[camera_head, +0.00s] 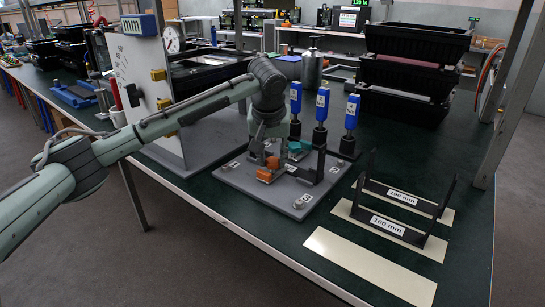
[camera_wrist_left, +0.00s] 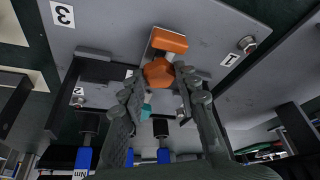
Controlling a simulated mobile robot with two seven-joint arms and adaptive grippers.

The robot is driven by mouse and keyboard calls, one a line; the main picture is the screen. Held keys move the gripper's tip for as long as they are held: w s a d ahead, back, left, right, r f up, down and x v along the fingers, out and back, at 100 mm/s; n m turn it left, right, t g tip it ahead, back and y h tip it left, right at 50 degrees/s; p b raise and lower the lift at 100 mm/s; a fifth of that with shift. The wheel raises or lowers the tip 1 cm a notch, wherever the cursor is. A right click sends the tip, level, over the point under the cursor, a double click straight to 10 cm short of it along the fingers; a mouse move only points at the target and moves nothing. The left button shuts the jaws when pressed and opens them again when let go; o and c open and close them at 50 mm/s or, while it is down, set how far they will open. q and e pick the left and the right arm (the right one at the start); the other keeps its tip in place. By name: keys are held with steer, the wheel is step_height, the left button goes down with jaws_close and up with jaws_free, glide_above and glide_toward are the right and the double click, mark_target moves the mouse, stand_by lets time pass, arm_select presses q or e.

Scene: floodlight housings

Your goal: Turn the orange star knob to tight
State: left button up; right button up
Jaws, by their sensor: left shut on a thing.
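The orange star knob (camera_head: 272,162) is on a fixture on the grey plate (camera_head: 233,180). In the left wrist view the knob (camera_wrist_left: 158,72) lies between my two finger tips, beside an orange block (camera_wrist_left: 168,40). My left gripper (camera_head: 266,151) reaches down from above and is shut on the knob; in the left wrist view its fingers (camera_wrist_left: 160,80) flank it. The gripper partly hides the knob in the head view, and I cannot read its turn or any tightness mark. My right gripper is in neither view.
A teal part (camera_head: 299,147) and a black upright bracket (camera_head: 320,163) stand close to the gripper. Blue-handled tools (camera_head: 321,105) stand behind. A white panel (camera_head: 140,75) rises at left.

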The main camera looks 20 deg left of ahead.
arm_select(q)
steer(key=m, duration=0.2)
steer(key=m+h, duration=0.1)
steer(key=m, duration=0.1)
steer(key=shift+a+h, duration=0.2)
steer(key=shift+h, duration=0.1)
steer(key=m+h, duration=0.1)
steer(key=m, duration=0.2)
steer(key=shift+a+m, duration=0.15)
steer(key=shift+m, duration=0.15)
steer(key=m, duration=0.1)
steer(key=m+g+h, duration=0.1)
steer(key=m, duration=0.1)
steer(key=shift+w+a+m+h, duration=0.1)
steer(key=shift+w+m+h, duration=0.05)
steer(key=shift+m+h, duration=0.15)
steer(key=shift+w+a+m+g+h, duration=0.1)
steer(key=shift+m+g+h, duration=0.35)
steer(key=shift+m, duration=1.25)
steer(key=shift+g, duration=0.25)
steer(key=o, duration=1.2)
steer(key=shift+c, duration=0.2)
steer(key=v, duration=1.2)
